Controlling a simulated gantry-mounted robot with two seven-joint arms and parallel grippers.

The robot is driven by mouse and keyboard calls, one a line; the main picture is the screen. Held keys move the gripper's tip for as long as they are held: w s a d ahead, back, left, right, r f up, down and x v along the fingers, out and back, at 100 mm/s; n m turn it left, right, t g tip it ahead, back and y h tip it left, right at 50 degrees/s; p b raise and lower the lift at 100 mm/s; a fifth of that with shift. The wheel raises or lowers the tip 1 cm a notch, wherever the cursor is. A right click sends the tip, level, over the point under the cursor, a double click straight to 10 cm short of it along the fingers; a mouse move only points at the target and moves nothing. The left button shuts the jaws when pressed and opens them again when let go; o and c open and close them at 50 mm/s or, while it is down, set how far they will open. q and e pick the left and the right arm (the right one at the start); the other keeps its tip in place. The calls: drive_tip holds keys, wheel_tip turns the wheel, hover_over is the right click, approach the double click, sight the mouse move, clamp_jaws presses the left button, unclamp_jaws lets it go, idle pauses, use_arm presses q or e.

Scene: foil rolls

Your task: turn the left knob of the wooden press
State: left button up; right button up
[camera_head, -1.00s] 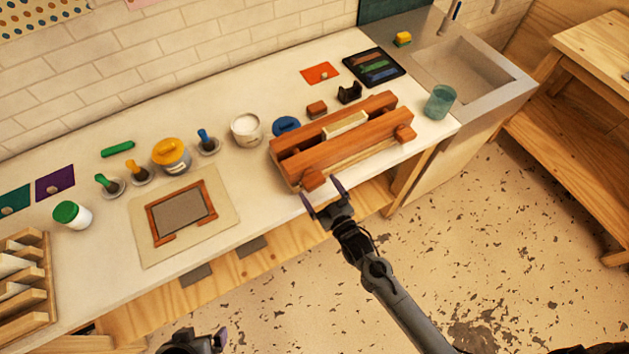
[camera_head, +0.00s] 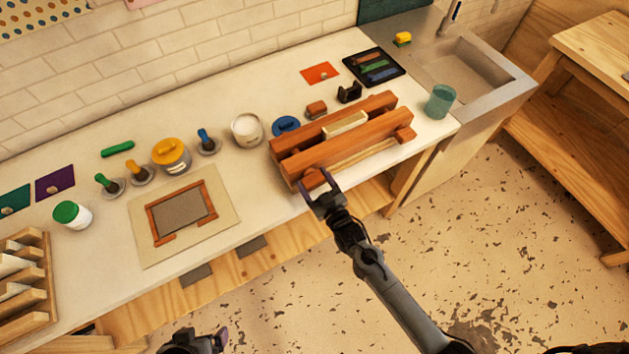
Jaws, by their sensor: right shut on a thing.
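The wooden press (camera_head: 345,146) is a reddish-brown two-beam press on the front part of the counter, with a pale block (camera_head: 345,125) between its beams. Its left knob (camera_head: 313,179) is at the left end of the front beam, and its right knob (camera_head: 404,134) at the right end. My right gripper (camera_head: 318,187) reaches in from the lower right and is shut on the left knob, with its fingers on either side of it. My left gripper (camera_head: 208,340) shows only in part at the bottom edge, and its jaws are not clear.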

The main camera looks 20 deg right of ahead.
drive_tip(key=m+p, duration=0.1)
drive_tip(key=m, duration=0.1)
drive_tip(key=shift+r+m, duration=0.1)
drive_tip(key=shift+m, duration=0.8)
drive_tip(key=o, duration=1)
drive_tip(key=shift+c, duration=0.2)
drive_tip(key=shift+s, duration=0.1)
drive_tip(key=s+d, duration=0.1)
drive_tip(key=s, duration=0.9)
drive_tip(key=shift+s+d, duration=0.25)
drive_tip(key=shift+s, duration=0.05)
